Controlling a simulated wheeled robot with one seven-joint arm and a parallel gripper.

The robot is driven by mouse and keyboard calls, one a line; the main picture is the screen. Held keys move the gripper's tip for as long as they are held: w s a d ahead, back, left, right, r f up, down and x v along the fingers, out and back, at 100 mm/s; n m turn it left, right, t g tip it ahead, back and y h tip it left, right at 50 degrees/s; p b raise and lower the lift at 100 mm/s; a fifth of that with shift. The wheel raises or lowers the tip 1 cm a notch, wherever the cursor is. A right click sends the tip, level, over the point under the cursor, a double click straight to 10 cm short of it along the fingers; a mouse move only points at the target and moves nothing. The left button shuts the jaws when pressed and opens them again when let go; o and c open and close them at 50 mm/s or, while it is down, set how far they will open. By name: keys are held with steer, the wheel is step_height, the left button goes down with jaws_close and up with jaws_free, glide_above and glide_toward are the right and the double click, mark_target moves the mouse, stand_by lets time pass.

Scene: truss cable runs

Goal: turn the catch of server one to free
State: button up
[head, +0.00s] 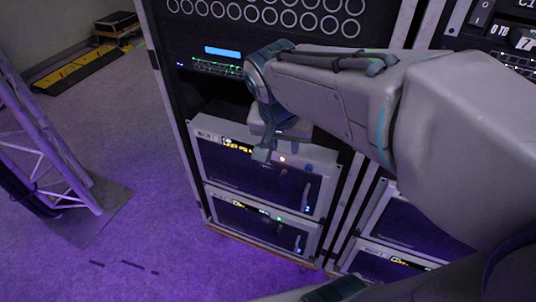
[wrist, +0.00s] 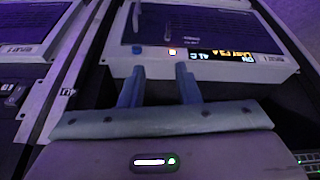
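Two dark-fronted servers with pale frames sit one above the other low in the rack: an upper server (head: 255,172) and a lower server (head: 255,222). Their number labels are too small to read. The upper front also fills the top of the wrist view (wrist: 220,25), upside down, with a lit display (wrist: 220,56). By its edge are a small glowing square (wrist: 173,52) and a small blue piece (wrist: 137,50); I cannot tell which is the catch. My gripper (wrist: 160,72) is open and empty, its two fingers apart just short of that edge.
A vertical handle (head: 306,195) stands out on the upper server's right side. More servers (head: 400,222) fill the neighbouring rack at right. A truss (head: 45,150) stands on the floor at left. The purple floor (head: 150,215) between truss and rack is clear.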

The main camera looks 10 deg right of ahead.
steer(key=m+b, duration=0.2)
steer(key=b, duration=0.3)
glide_toward(282, 173)
steer(key=shift+h, duration=0.3)
steer(key=b+x, duration=0.1)
steer(key=x, duration=0.2)
steer(key=b+x, duration=0.2)
steer(key=x, duration=0.1)
steer(key=b+x, duration=0.1)
steer(key=x, duration=0.3)
steer(key=shift+w+a+f+b, duration=0.1)
steer(key=shift+a+b, duration=0.15)
steer(key=shift+b, duration=0.05)
steer(key=shift+t, duration=0.3)
steer(key=shift+a, duration=0.1)
jaws_close()
